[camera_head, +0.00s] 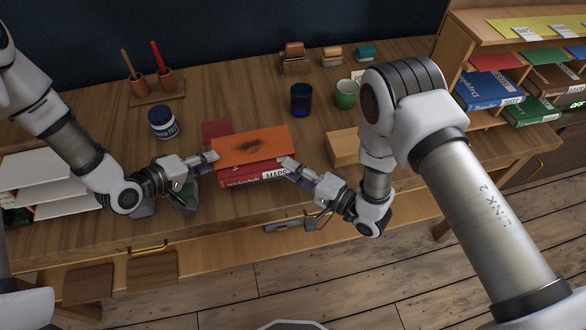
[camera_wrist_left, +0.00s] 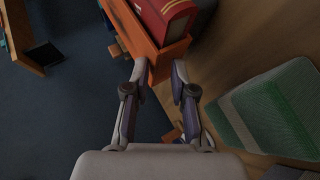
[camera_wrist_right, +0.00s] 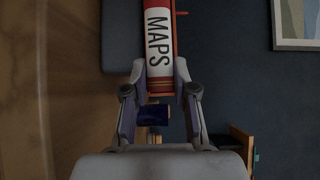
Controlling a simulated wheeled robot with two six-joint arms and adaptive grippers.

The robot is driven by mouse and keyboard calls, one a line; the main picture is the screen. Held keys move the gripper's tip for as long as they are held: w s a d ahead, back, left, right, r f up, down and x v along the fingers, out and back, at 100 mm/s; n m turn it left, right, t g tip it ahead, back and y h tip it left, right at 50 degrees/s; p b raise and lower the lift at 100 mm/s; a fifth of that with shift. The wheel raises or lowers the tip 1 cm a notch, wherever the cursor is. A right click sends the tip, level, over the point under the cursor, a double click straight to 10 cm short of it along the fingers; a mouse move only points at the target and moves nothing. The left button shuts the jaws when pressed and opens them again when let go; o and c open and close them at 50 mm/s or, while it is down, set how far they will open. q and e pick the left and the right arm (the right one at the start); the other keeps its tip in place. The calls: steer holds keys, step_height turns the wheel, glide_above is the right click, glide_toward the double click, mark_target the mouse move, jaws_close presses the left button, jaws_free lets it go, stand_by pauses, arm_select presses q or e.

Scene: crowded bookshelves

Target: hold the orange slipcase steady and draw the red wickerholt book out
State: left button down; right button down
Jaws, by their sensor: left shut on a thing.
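The orange slipcase (camera_head: 250,142) lies on its side on the desk, with a dark smudge on its upper face. The red book (camera_head: 237,177) sits in it, its spine facing the front and bearing a white MAPS label; the label shows large in the right wrist view (camera_wrist_right: 158,40). My left gripper (camera_wrist_left: 160,68) is shut on an edge of the slipcase at its left end. My right gripper (camera_wrist_right: 160,72) is at the label end of the spine, its fingers apart on either side of the book; I see no clear grip. The book's back part is hidden inside the slipcase.
A dark blue jar (camera_head: 163,123), a blue cup (camera_head: 301,99) and a green mug (camera_head: 346,94) stand behind. A dark red flat piece (camera_head: 216,131) lies behind the slipcase. White shelves (camera_head: 60,180) are at left, book-filled shelves (camera_head: 515,85) at right.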

arm_select(q)
steer(key=shift+s+f, duration=0.2)
steer(key=shift+f, duration=0.15)
arm_select(e)
steer(key=shift+s+d+f, duration=0.1)
steer(key=shift+s+d, duration=0.15)
steer(key=shift+s, duration=0.55)
steer(key=shift+s+d, duration=0.2)
steer(key=shift+s, duration=0.65)
steer(key=shift+s+d+f, duration=0.1)
steer(key=shift+s+d, duration=0.15)
steer(key=shift+s, duration=0.55)
steer(key=shift+s, duration=0.1)
arm_select(q)
steer(key=shift+s+a, duration=0.1)
steer(key=shift+a, duration=0.05)
arm_select(e)
steer(key=shift+s+d+r, duration=0.1)
steer(key=shift+s+d, duration=0.15)
steer(key=shift+s, duration=0.95)
steer(key=shift+s+d, duration=0.25)
steer(key=shift+s, duration=0.9)
